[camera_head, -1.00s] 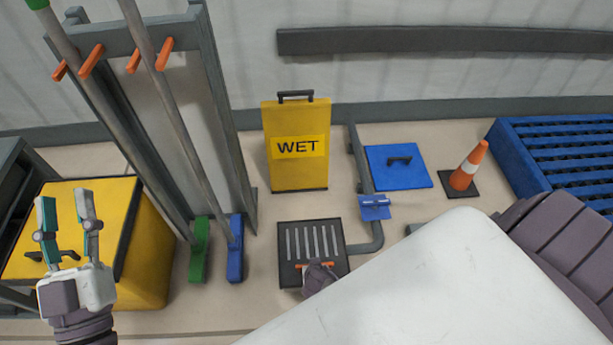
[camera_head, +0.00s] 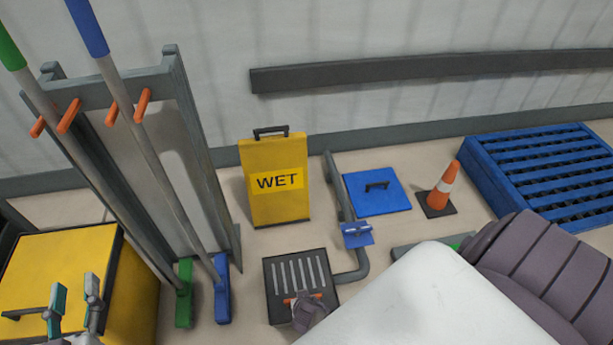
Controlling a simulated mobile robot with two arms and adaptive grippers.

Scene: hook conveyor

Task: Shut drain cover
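A dark square drain with a pale slotted grate (camera_head: 298,272) sits on the floor at the lower middle. An orange handle bar (camera_head: 303,298) lies across its front part. My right gripper (camera_head: 310,312) is at this bar, partly hidden by my own white arm link; its fingers cannot be made out, nor whether they hold the bar. A blue square plate with a black handle (camera_head: 377,193) lies flat on the floor further back. My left gripper (camera_head: 74,299) is open and empty at the lower left, in front of the yellow box.
A yellow WET sign (camera_head: 276,205) stands behind the drain. A grey pipe with a blue lever (camera_head: 357,235) runs beside it. A traffic cone (camera_head: 444,190) and blue pallet (camera_head: 550,165) stand right. A rack with brooms (camera_head: 150,165) and a yellow box (camera_head: 55,270) are left.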

